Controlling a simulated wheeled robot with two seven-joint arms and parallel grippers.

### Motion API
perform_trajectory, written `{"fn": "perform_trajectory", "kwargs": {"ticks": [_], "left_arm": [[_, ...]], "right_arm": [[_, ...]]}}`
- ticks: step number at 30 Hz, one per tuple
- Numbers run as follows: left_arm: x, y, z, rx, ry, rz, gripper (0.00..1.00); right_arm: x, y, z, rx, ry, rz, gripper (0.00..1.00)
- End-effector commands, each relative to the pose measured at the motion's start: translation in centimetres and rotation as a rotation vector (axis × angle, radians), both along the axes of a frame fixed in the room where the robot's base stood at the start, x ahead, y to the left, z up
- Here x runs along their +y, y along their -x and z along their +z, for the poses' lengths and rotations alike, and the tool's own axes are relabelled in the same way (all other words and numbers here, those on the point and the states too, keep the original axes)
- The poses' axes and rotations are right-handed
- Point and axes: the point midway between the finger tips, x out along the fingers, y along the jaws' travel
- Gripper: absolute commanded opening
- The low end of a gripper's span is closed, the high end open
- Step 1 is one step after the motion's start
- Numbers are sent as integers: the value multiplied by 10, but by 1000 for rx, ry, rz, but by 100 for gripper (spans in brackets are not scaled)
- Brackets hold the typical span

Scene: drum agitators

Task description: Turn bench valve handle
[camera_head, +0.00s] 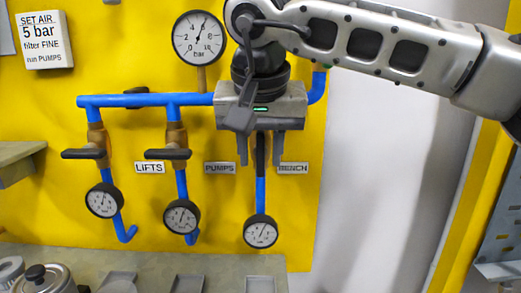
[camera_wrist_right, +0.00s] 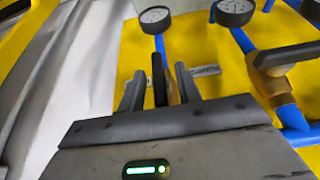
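The bench valve is on the rightmost of three blue drop pipes, beside the BENCH label (camera_head: 293,168). Its black handle (camera_head: 261,155) points down along the pipe; the valve body is hidden behind my gripper. My right gripper (camera_head: 260,155) is at this valve, one finger on each side of the handle. In the wrist view the handle (camera_wrist_right: 158,82) stands between the two fingers (camera_wrist_right: 160,88), with gaps visible on both sides, so the gripper is open around it. A small gauge (camera_head: 260,231) hangs below on the same pipe. My left gripper is not in view.
The lifts valve handle (camera_head: 83,154) and the pumps valve handle (camera_head: 167,154) lie crosswise to their pipes, left of my gripper. A large gauge (camera_head: 199,38) is above the blue header pipe (camera_head: 145,100). A grey bench top (camera_head: 140,262) runs below the yellow panel.

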Motion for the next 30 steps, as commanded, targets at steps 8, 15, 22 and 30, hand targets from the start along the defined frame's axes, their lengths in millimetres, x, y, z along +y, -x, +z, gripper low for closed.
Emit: {"fn": "perform_trajectory", "kwargs": {"ticks": [8, 15, 22, 30], "left_arm": [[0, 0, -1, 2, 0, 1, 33], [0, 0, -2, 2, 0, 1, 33], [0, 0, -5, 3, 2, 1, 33], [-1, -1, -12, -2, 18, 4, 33]], "right_arm": [[0, 0, 0, 0, 0, -1, 20], [0, 0, 0, 0, 0, -1, 0], [-1, 0, -1, 0, -44, -1, 0], [-3, -1, -3, 1, -210, -3, 0]]}}
